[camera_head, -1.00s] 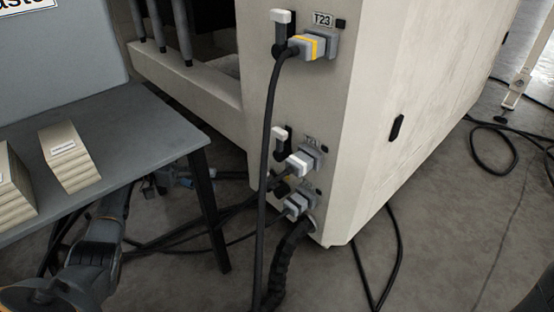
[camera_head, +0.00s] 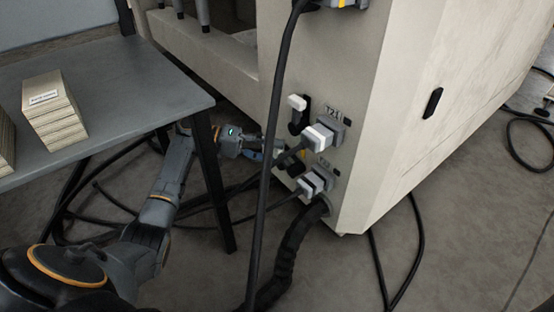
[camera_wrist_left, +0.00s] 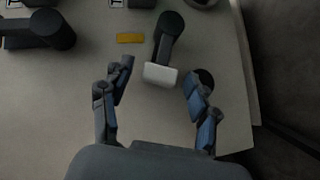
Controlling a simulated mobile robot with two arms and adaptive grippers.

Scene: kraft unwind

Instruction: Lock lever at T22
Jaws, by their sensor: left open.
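The T22 lever appears in the left wrist view as a dark arm (camera_wrist_left: 168,35) with a white tip (camera_wrist_left: 160,75). A yellow label (camera_wrist_left: 130,38) is beside it. In the head view the lower grey-white connector (camera_head: 314,183) is low on the cabinet corner, with its plate too small to read surely; the lever there is mostly hidden. My left gripper (camera_head: 276,150) reaches in from the left near it. In the wrist view its two blue-grey fingers are open, one on each side of the white tip, with gaps visible. My right gripper is out of view.
Above is another connector (camera_head: 323,136) with a white-tipped lever (camera_head: 298,104). A thick black cable (camera_head: 268,170) hangs in front of the cabinet (camera_head: 355,130). A grey table (camera_head: 120,85) with stacked cartons (camera_head: 53,112) stands left, its leg beside my arm. Cables lie on the floor.

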